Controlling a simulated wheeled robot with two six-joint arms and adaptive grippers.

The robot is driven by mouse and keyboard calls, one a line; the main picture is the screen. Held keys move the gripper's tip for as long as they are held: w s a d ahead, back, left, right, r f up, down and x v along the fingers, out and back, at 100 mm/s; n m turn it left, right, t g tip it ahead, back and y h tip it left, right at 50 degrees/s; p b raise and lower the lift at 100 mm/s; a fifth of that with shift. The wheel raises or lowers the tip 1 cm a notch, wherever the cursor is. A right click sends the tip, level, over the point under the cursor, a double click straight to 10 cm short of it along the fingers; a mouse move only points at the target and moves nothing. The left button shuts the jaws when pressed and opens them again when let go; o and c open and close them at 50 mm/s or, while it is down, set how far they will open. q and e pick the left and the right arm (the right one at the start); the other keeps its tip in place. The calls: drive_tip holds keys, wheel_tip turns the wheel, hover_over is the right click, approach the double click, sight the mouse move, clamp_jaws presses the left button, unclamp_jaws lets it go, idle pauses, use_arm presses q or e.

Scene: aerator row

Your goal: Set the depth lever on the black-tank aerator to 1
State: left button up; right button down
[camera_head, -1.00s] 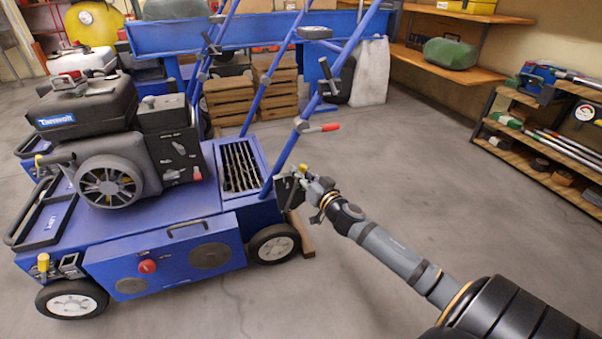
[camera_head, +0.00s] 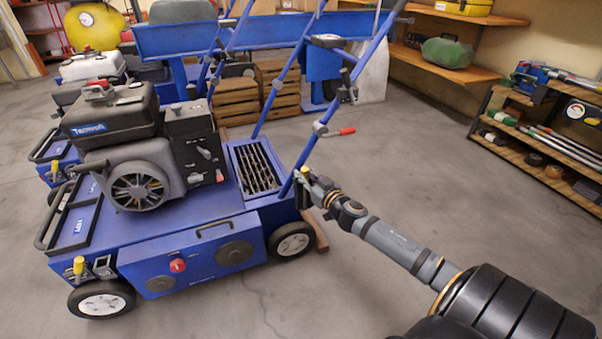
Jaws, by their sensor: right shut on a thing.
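The black-tank aerator (camera_head: 185,215) is a blue wheeled machine at the left, with a black tank (camera_head: 112,112) on its engine. My right gripper (camera_head: 305,182) is at its rear right corner, by the foot of the blue handle (camera_head: 300,150) and above the rear wheel. It is shut on the depth lever (camera_head: 304,169), of which only a small yellowish end shows. The gripper hides most of the lever and its dark plate, so the setting and any numbers cannot be read. My left gripper is not in view.
A red-tipped lever (camera_head: 342,132) sticks out from the handle above my gripper. A white-tank aerator (camera_head: 90,67) stands behind. Wooden crates (camera_head: 278,90) are at the back and a rack (camera_head: 545,155) is at the right. The floor between is clear.

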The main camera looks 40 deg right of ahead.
drive_tip(key=shift+a, duration=0.1)
drive_tip(key=c, duration=1.2)
unclamp_jaws()
drive_tip(key=shift+o, duration=0.2)
drive_tip(key=shift+s, duration=0.15)
drive_tip(key=s, duration=0.6)
drive_tip(key=shift+r, duration=0.15)
drive_tip(key=shift+s+a+r, duration=0.1)
drive_tip(key=shift+s+a, duration=0.1)
drive_tip(key=shift+s, duration=0.45)
